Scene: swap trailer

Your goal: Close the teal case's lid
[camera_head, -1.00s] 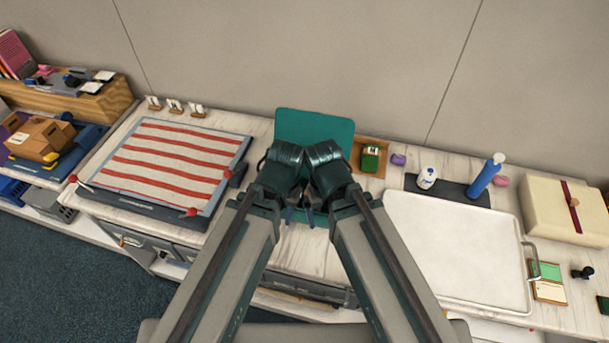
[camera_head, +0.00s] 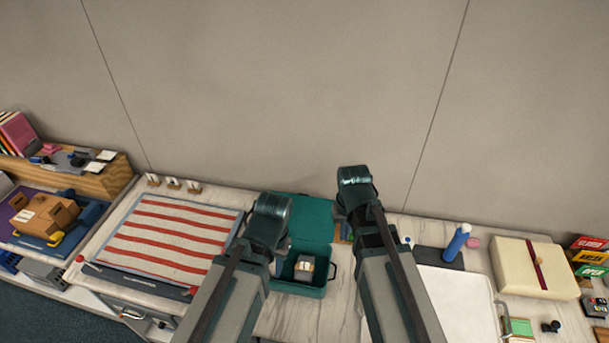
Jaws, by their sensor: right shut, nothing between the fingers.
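The teal case stands open on the white counter. Its lid (camera_head: 312,215) is raised at the back, towards the wall, and its body (camera_head: 299,288) lies in front. A grey box with a pale band (camera_head: 304,268) sits inside. My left gripper (camera_head: 284,246) is at the left side of the case, partly hidden by its own wrist; its jaw opening and any contact with the case cannot be made out. My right gripper (camera_head: 356,190) is up and to the right of the lid, shut and empty, with its fingers mostly hidden behind its wrist.
A striped red and white cloth on a board (camera_head: 165,238) lies left of the case. To the right are a white tray (camera_head: 455,295), a blue bottle (camera_head: 456,243) and a cream box (camera_head: 535,267). The wall (camera_head: 270,100) rises behind the counter.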

